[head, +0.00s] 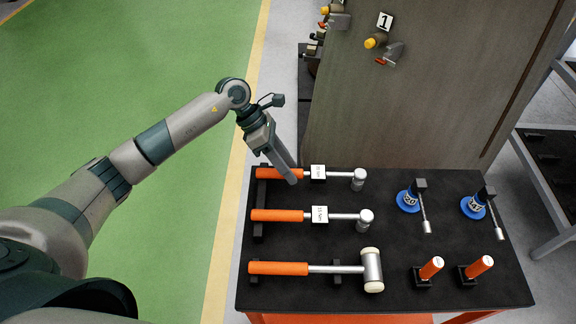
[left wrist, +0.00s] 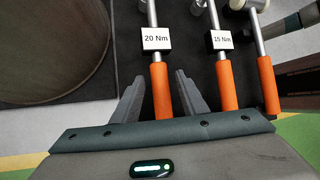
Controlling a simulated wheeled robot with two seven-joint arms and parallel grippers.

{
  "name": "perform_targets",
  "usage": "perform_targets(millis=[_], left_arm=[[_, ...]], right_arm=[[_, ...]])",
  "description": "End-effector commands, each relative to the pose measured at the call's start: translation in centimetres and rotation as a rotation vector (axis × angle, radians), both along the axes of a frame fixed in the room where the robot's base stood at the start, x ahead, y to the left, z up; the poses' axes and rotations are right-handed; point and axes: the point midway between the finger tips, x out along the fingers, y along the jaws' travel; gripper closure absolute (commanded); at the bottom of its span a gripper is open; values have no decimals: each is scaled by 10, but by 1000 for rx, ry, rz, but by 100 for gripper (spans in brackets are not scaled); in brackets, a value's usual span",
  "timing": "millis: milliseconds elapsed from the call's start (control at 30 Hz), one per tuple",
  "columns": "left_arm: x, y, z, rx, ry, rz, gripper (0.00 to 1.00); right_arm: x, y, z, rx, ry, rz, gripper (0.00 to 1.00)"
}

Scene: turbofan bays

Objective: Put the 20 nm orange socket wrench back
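The 20 Nm wrench, with an orange handle (head: 270,173) and a silver shaft and head, lies in the back row of the black table top. Its white tag reads 20 Nm in the left wrist view, where its handle (left wrist: 160,92) runs between my fingers. My left gripper (head: 291,180) is at this handle, with fingers (left wrist: 159,76) apart on either side of it. Contact is not visible. The black holder (head: 260,196) is under the handle end. My right gripper is not in view.
The 15 Nm wrench (head: 277,215) and an orange-handled mallet (head: 372,270) lie in front, parallel. Two blue-based tools (head: 408,200) (head: 473,207) and two upright orange handles (head: 432,267) (head: 481,266) stand to the right. A tall grey-brown panel (head: 420,100) rises behind the table.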

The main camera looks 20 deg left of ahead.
Motion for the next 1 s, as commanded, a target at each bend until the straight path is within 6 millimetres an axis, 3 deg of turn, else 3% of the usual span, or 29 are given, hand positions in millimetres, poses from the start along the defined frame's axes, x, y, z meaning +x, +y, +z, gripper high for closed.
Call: perform_targets(millis=[467, 1000], left_arm=[[1, 6, 7, 2, -2, 0, 61], [9, 56, 76, 1, -4, 2, 61]], right_arm=[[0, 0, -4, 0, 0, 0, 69], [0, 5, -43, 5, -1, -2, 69]])
